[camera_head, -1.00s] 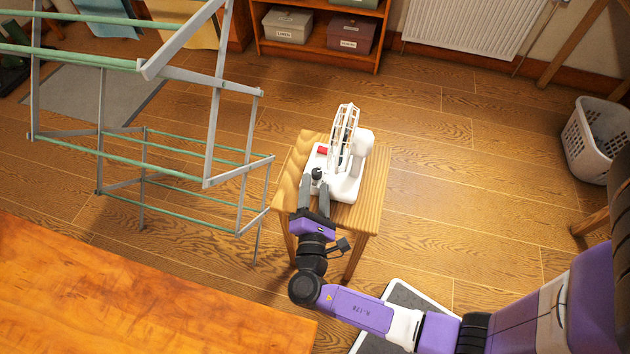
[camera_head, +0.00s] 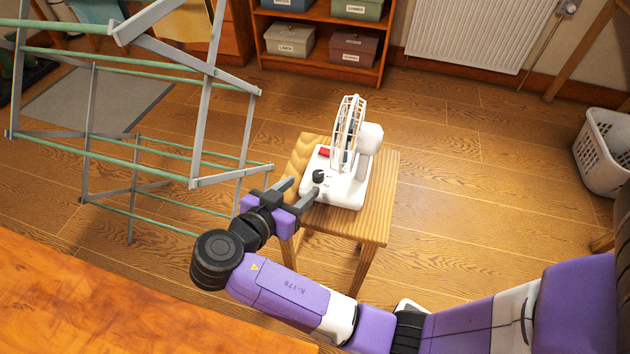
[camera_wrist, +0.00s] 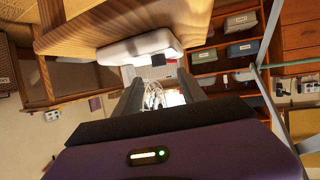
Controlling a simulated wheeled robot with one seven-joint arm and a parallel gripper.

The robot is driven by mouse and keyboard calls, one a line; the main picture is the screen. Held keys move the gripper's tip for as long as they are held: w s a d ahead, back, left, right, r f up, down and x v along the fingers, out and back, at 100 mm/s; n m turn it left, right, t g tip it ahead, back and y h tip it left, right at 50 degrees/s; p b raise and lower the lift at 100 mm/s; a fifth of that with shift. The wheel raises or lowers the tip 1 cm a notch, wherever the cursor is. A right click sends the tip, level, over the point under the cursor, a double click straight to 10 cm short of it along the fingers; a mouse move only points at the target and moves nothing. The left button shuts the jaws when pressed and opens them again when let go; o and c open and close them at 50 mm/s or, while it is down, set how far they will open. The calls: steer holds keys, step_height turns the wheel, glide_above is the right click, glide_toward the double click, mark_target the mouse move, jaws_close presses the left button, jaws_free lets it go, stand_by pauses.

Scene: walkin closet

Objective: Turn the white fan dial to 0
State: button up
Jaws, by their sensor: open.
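The white fan (camera_head: 349,170) stands upright on a small wooden stool (camera_head: 376,215). Its black dial (camera_head: 319,176) sits on the front left of the white base, with small numbers printed beside it that I cannot read clearly. A red part (camera_head: 324,152) shows behind the dial. My gripper (camera_head: 302,189) is open and empty, its fingers apart at the left front edge of the base, near the dial but apart from it. In the wrist view the fan base (camera_wrist: 141,48) and the dark dial (camera_wrist: 158,60) appear above and ahead of my fingers (camera_wrist: 160,84).
A metal drying rack (camera_head: 190,150) stands close to the left of the stool. A wooden tabletop (camera_head: 120,300) fills the lower left. A shelf with boxes (camera_head: 320,45) and a radiator (camera_head: 478,35) are at the back. A white basket (camera_head: 603,155) is at right. Floor right of the stool is clear.

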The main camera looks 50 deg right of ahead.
mark_target(317, 175)
steer(key=shift+m, duration=0.3)
steer(key=shift+d+f, duration=0.15)
steer(key=shift+d, duration=0.1)
steer(key=shift+b+x, duration=0.45)
steer(key=shift+x, duration=3.15)
steer(key=shift+a, duration=0.1)
jaws_close()
